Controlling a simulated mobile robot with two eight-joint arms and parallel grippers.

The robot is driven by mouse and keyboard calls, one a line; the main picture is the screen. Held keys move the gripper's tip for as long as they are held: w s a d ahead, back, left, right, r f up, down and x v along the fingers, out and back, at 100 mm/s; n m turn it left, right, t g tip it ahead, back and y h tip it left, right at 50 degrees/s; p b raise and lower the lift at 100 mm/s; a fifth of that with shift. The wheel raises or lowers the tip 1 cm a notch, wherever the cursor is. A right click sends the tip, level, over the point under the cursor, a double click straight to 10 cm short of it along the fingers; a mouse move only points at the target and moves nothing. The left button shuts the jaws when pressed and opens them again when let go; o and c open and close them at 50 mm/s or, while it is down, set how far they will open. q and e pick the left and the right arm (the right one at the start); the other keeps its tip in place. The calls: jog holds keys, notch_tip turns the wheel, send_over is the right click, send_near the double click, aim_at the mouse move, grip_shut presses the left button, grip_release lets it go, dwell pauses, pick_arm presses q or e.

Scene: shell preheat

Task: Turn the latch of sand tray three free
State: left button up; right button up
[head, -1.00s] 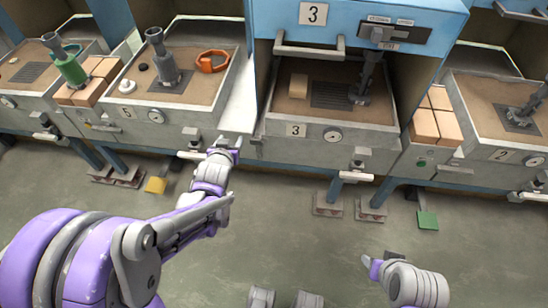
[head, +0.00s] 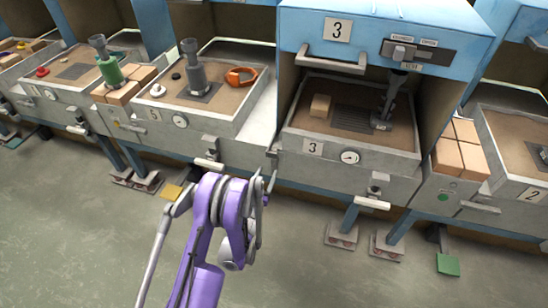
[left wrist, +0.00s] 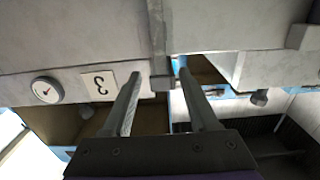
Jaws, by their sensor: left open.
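Sand tray three (head: 352,163) is a grey sand-filled tray under the blue hood, with a "3" plate and a round gauge on its front. A small grey upright part (head: 272,156), which looks like its latch, sits at the tray's left front corner. In the left wrist view, where the "3" plate (left wrist: 100,86) is upside down, a narrow grey bar (left wrist: 158,45) reaches down between my fingertips. My left gripper (head: 264,186) is open just below that corner; it also shows in the wrist view (left wrist: 160,72). I cannot tell whether it touches the bar. My right gripper is out of view.
The blue hood (head: 385,28) with a handle and a switch panel overhangs tray three. Tray five (head: 215,122) stands to the left and tray two (head: 515,160) to the right. A white-handled clamp (head: 372,202) sticks out below tray three.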

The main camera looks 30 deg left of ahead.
aim_at(275, 161)
pick_arm(q)
jog(key=x, duration=0.8)
jog(key=shift+w, duration=0.3)
grip_shut()
dwell(1.0)
